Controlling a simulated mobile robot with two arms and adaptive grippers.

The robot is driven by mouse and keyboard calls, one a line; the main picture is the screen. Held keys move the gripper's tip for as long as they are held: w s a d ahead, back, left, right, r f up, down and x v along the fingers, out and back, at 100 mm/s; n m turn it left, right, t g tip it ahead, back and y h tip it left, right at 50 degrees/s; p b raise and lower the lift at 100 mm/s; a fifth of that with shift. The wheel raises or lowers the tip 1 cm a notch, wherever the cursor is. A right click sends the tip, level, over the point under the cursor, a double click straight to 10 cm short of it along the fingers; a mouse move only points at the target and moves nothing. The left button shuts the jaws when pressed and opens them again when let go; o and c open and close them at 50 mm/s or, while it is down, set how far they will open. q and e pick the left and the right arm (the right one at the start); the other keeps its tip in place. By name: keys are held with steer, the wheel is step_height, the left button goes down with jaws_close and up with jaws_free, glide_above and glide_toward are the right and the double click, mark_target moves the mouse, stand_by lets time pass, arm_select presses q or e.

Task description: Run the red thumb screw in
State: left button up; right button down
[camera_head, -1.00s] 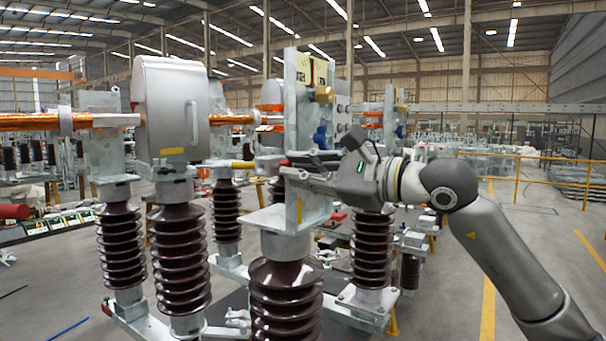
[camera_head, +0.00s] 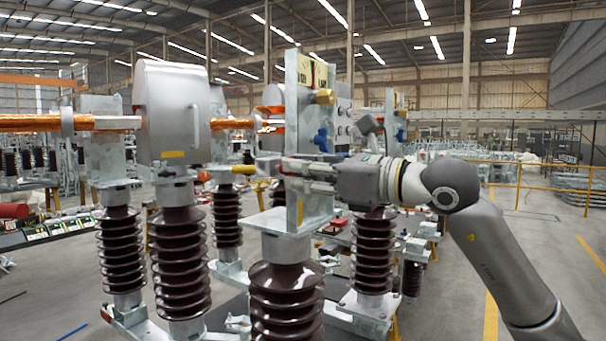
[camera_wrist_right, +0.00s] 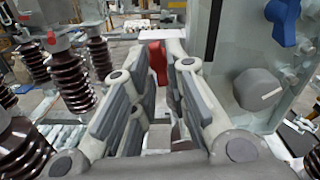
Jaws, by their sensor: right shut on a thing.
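My right gripper (camera_head: 288,168) reaches in from the right, in front of the upright metal plate (camera_head: 299,210) on top of the front brown insulator. In the right wrist view its fingertips (camera_wrist_right: 160,48) are closed around the red thumb screw (camera_wrist_right: 157,64), which shows as a small red piece between the pads. The screw is hidden by the gripper in the head view. How deep the screw sits cannot be told. My left gripper is in neither view.
A blue knob (camera_head: 321,140) and a brass fitting (camera_head: 324,97) stick out from the plate just above my right gripper. A large grey bolt head (camera_wrist_right: 258,91) sits close to the fingers. A grey housing (camera_head: 172,110) stands to the left.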

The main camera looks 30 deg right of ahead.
steer(key=shift+f, duration=0.15)
stand_by(0.3)
steer(key=c, duration=1.5)
jaws_free()
steer(key=shift+o, duration=0.2)
steer(key=v, duration=1.2)
steer(key=shift+d, duration=0.1)
